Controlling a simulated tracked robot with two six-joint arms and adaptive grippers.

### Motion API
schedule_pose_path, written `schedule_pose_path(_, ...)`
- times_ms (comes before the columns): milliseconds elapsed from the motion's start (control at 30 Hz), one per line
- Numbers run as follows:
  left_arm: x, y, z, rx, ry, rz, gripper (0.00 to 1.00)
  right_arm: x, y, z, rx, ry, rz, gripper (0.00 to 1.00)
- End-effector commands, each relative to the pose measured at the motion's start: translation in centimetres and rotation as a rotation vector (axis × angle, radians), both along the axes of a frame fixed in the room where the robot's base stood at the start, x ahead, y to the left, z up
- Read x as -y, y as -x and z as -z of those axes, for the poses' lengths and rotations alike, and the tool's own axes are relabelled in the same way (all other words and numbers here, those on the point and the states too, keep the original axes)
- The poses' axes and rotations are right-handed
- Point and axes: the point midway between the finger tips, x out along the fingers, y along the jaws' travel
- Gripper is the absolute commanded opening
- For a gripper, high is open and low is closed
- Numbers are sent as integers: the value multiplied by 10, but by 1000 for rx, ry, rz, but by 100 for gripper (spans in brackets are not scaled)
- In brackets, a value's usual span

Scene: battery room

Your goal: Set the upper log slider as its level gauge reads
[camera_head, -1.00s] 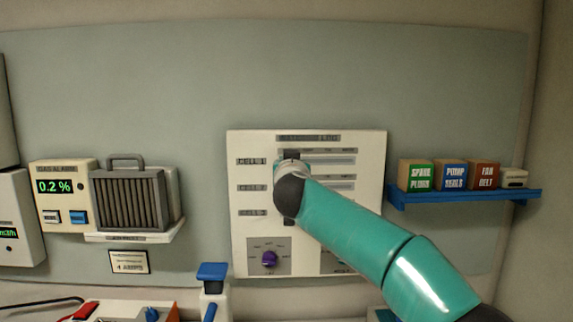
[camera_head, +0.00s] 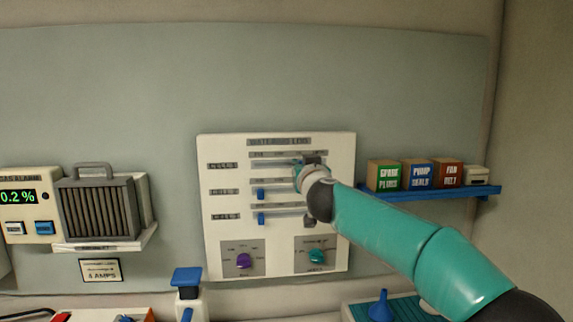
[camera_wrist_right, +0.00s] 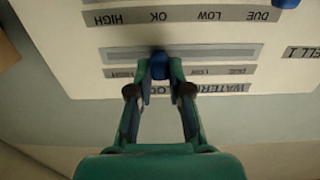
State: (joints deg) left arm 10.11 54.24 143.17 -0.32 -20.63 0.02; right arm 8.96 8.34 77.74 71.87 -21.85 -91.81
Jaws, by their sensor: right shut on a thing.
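The cream log board (camera_head: 215,258) hangs on the wall with three slider rows. The upper slider's track (camera_head: 270,164) is partly behind my right gripper (camera_head: 303,164). In the right wrist view, upside down, my right gripper (camera_wrist_right: 160,74) is shut on the blue upper slider knob (camera_wrist_right: 159,64). The knob stands near the third of the printed marks, in line with OK on the row beyond; its own mark is hidden by the fingers. The middle knob (camera_head: 260,194) and lower knob (camera_head: 261,218) sit near the left of their tracks. I make out no level gauge. My left gripper is not in view.
Below the sliders are a purple dial (camera_head: 244,261) and a teal dial (camera_head: 316,256). A blue shelf (camera_head: 445,193) with boxes is right of the board. A gas alarm (camera_head: 20,213) and vented unit (camera_head: 97,208) are left. A blue funnel (camera_head: 381,306) stands below.

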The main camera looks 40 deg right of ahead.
Motion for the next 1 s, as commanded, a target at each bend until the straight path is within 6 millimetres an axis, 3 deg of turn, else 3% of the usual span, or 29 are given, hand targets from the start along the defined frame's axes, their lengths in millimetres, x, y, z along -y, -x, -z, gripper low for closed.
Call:
schedule_pose_path(167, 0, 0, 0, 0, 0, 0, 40, -1, 0, -1, 2, 0, -2, 0)
schedule_pose_path(200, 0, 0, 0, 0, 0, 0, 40, -1, 0, -1, 2, 0, -2, 22)
schedule_pose_path(333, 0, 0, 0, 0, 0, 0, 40, -1, -1, -1, 2, 1, -2, 43)
schedule_pose_path(767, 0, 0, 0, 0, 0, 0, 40, -5, 4, 0, 1, -1, -3, 44)
schedule_pose_path(1000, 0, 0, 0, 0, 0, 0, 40, -22, 31, -1, 2, 0, -5, 44)
